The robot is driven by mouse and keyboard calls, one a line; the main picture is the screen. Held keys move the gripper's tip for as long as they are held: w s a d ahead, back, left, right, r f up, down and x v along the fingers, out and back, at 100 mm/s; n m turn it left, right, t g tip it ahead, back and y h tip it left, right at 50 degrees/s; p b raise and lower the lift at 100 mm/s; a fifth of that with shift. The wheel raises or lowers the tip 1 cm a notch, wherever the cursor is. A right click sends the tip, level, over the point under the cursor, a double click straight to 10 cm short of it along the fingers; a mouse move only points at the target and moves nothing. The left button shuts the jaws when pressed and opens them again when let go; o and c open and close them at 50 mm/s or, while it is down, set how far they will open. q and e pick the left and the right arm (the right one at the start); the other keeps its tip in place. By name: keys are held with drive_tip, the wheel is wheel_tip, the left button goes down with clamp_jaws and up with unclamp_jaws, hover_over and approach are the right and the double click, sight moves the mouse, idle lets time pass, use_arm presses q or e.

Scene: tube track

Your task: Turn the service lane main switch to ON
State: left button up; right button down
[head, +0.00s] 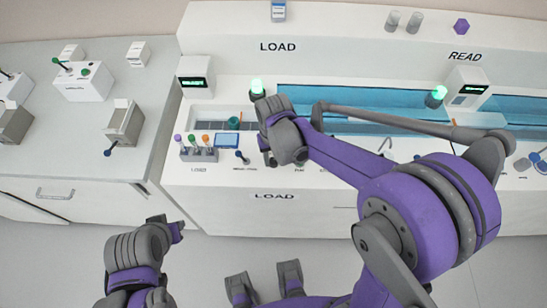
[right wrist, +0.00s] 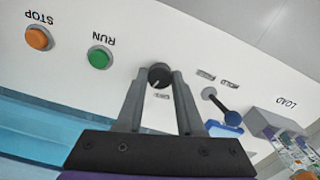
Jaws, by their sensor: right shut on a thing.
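A round dark knob (right wrist: 160,72) with a pale pointer mark sits on the white front panel in the right wrist view. A small label below it is too small to read, as are two small labels beside it. My right gripper (right wrist: 158,80) is shut on this knob, a finger on each side. In the head view my right gripper (head: 268,158) is at the loading station's front panel and hides the knob. My left gripper (head: 165,235) is low at the left, off the bench; its jaws cannot be made out.
A blue-tipped lever (right wrist: 230,117), a green RUN button (right wrist: 100,57) and an orange STOP button (right wrist: 38,38) are near the knob. A rack of coloured tubes (head: 198,155) stands to its left in the head view.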

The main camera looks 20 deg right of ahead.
sight(274, 161)
idle(0.3)
drive_tip(key=c, duration=0.5)
unclamp_jaws()
drive_tip(key=shift+c, duration=0.2)
drive_tip(key=shift+r, duration=0.15)
wheel_tip(274, 161, up, 11)
drive_tip(key=p, duration=0.1)
drive_tip(key=shift+f, duration=0.2)
drive_tip(key=s+d+t+p, duration=0.3)
drive_tip(key=s+d+t, duration=0.2)
drive_tip(key=s, duration=0.9)
drive_tip(key=shift+d+r, duration=0.45)
drive_tip(key=shift+d, duration=0.4)
